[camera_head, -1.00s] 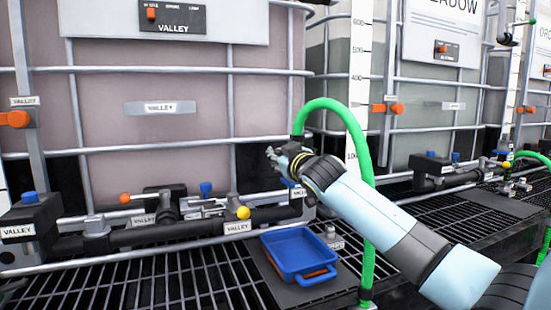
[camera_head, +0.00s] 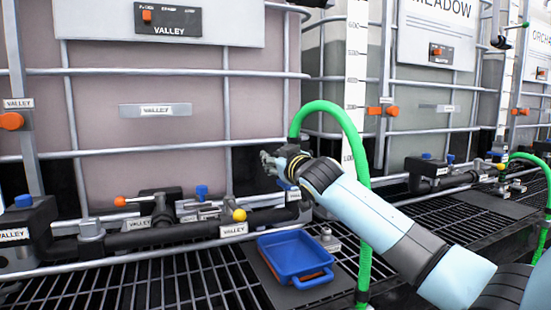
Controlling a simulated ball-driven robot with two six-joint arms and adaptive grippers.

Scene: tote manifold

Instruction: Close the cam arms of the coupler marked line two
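My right arm comes in from the lower right, and its gripper (camera_head: 268,160) is at the top of the outlet end of the Valley pipe, beside the green hose (camera_head: 343,117). The gripper is seen small and edge-on, so its finger opening is unclear. The coupler at the hose end is mostly hidden behind my gripper and wrist. I cannot make out its cam arms or a line two mark. A white Valley label (camera_head: 293,195) shows just below the gripper. My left gripper is not in view.
The Valley pipe (camera_head: 160,236) carries a yellow ball knob (camera_head: 239,215) and an orange-tipped lever (camera_head: 120,201). The Valley tote (camera_head: 165,110) with its cage bars stands behind. The Meadow tote (camera_head: 435,90) is at right.

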